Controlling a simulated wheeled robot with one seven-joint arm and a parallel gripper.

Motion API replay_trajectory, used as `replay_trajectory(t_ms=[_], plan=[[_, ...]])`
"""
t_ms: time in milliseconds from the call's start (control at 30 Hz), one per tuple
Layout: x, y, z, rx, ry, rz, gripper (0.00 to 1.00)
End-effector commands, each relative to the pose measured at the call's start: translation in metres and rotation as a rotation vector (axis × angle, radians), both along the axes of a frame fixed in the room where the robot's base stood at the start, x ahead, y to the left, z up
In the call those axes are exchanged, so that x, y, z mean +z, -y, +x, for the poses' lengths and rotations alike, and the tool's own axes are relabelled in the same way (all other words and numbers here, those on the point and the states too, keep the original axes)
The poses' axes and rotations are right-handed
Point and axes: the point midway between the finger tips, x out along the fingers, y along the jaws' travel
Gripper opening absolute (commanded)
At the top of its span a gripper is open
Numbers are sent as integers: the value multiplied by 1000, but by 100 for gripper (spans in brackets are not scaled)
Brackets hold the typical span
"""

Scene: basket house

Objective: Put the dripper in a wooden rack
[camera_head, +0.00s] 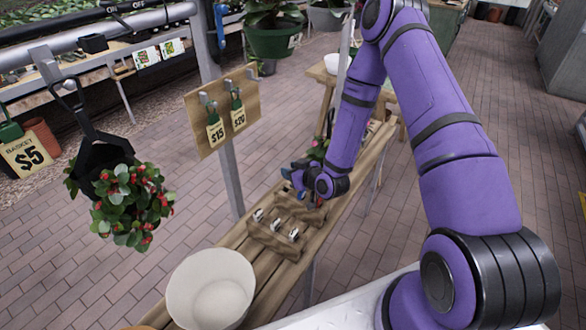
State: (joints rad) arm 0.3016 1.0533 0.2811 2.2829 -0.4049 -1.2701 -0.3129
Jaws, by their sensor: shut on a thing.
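My gripper (300,183) is small in view at the end of the purple arm, low over the slatted wooden bench. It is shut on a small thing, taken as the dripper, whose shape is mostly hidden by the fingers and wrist. A wooden rack (270,240) lies on the bench just nearer than my gripper. Several small dark and white pieces sit along this rack. A second wooden rack (300,212) lies right behind it, directly below my gripper and partly covered by it. I cannot tell whether the held thing touches this rack.
A cream pot (210,290) stands on the near end of the bench. A hanging basket with red flowers (130,205) is at left. A wooden board (222,110) with price tags (238,115) hangs on a post beside the bench.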

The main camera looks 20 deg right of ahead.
Motion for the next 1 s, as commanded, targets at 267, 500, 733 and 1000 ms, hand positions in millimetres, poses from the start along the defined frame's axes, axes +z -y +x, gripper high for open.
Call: replay_trajectory(t_ms=[267,500,733,1000], plan=[[-2,-8,12,-1,0,0,22],[-3,-20,27,0,0,1,22],[-12,-22,30,-1,-1,0,22],[-14,-22,30,-1,0,1,22]])
